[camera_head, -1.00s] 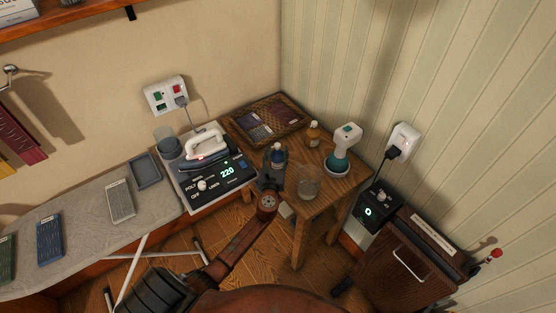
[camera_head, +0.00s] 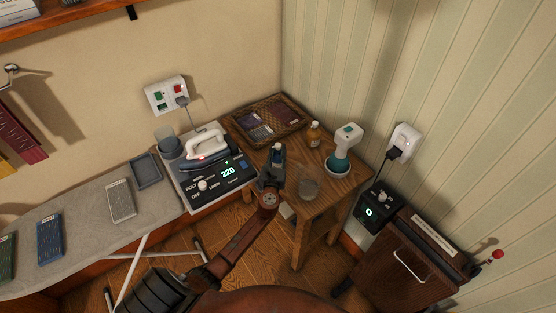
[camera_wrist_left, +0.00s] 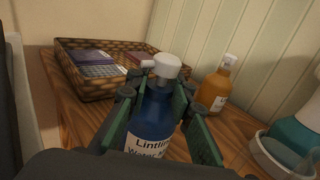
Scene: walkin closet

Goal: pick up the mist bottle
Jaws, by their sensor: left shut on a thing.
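The mist bottle (camera_head: 278,151) is a blue bottle with a white spray head, at the front left of the small wooden table. In the left wrist view the mist bottle (camera_wrist_left: 153,112) stands upright, with a white label partly readable as "Lintline Water". My left gripper (camera_head: 272,172) is shut on it; in the left wrist view the green-padded fingers of the left gripper (camera_wrist_left: 160,120) lie on both sides of its body. The bottle's base is hidden, so I cannot tell whether it touches the table. My right gripper is not in view.
On the wooden table (camera_head: 325,192) are a glass (camera_head: 309,188), an amber bottle (camera_head: 313,134), a teal-and-white steamer (camera_head: 344,150) and a woven tray (camera_head: 292,112). An iron (camera_head: 207,146) sits on its station to the left, beside the ironing board (camera_head: 85,215).

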